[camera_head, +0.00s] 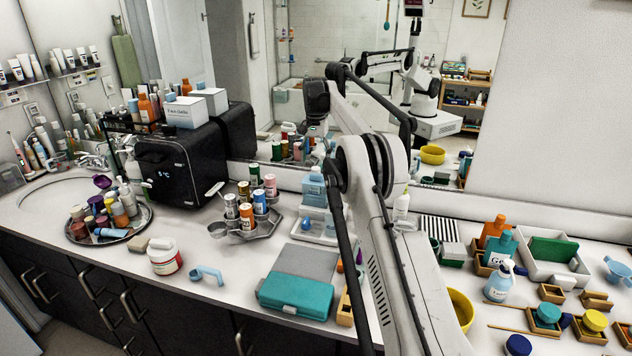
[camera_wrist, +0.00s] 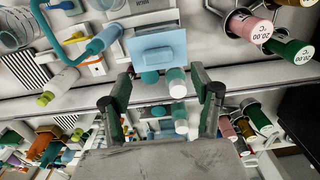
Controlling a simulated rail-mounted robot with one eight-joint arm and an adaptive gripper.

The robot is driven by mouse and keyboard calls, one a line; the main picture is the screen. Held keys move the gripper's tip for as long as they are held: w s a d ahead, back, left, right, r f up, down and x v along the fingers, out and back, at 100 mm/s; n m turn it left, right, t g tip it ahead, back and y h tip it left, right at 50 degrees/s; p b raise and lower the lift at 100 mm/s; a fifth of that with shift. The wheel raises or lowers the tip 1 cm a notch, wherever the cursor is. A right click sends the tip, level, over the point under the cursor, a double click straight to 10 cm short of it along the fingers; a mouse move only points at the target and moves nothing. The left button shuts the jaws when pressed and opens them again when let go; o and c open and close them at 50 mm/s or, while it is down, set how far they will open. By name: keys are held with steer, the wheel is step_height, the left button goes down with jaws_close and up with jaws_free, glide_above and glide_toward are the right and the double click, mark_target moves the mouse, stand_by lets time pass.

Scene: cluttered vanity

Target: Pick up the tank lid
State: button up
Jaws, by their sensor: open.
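The tank lid (camera_wrist: 157,54) is a light blue square plate with a raised block on top, in the upper middle of the wrist view. In the head view, a light blue tank with its lid (camera_head: 312,174) stands at the back of the counter, left of my arm. My gripper (camera_wrist: 165,99) is open, with nothing between its two dark fingers. The lid lies beyond the fingertips in the wrist view, centred roughly between them and apart from them. My arm hides part of the tank's surroundings in the head view.
The mirror wall (camera_head: 440,190) runs close behind the tank. A tray of labelled cans (camera_head: 247,211) stands to its left, beside a black box (camera_head: 180,165). A teal case (camera_head: 297,293) lies in front. A blue hose handle (camera_wrist: 98,42) is beside the lid.

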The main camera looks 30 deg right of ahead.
mark_target(316, 174)
steer(key=shift+s+f+p, duration=0.2)
steer(key=shift+f+p, duration=0.35)
steer(key=shift+f, duration=2.85)
steer(key=shift+c, duration=0.2)
steer(key=c, duration=1)
steer(key=shift+c, duration=0.3)
steer(key=shift+r, duration=0.2)
